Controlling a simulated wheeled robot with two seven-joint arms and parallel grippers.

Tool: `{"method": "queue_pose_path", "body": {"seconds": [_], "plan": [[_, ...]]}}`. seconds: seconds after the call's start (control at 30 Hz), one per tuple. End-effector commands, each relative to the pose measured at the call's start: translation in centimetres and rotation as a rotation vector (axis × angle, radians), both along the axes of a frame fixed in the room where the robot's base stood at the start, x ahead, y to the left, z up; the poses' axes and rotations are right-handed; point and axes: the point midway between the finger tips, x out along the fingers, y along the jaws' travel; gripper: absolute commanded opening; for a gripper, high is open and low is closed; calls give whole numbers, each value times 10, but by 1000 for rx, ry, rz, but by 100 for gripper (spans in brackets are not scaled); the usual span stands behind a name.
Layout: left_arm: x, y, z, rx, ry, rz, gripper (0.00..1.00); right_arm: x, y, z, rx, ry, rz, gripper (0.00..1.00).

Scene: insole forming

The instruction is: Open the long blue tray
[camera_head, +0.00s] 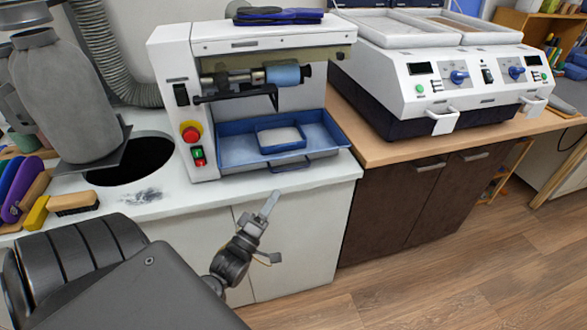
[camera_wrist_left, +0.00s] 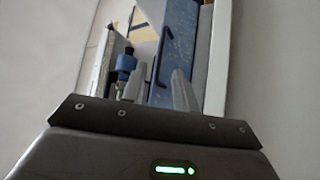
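The long blue tray (camera_head: 235,150) sits low in the white machine, with its front towards me. A smaller blue box with a pale inside stands in it. Its dark bar handle (camera_head: 291,165) is on the front face. My left gripper (camera_head: 268,205) is in front of and below the tray, apart from the handle. In the left wrist view the two fingers of my left gripper (camera_wrist_left: 157,88) are spread, with the blue tray (camera_wrist_left: 182,48) and its handle (camera_wrist_left: 155,62) beyond them. I see nothing held. My right gripper is not in view.
The white machine (camera_head: 245,47) has a red button and a blue roller above the tray. A round dark hole (camera_head: 130,160) and brushes (camera_head: 75,202) are on the counter at left. A two-lidded machine (camera_head: 440,85) stands at right. The floor in front is clear.

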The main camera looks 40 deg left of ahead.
Motion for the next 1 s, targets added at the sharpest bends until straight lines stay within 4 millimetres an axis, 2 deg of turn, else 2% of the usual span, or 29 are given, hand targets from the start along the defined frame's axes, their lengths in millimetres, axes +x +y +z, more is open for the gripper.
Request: {"method": "queue_pose_path", "body": {"seconds": [0.17,0.6,0.8,1.0], "plan": [[14,2,7,1,0,0,29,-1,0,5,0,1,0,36],[84,9,36,3,3,1,29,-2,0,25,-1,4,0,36],[98,10,40,2,4,2,29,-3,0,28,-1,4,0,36],[100,10,40,2,4,2,29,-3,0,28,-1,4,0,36]]}}
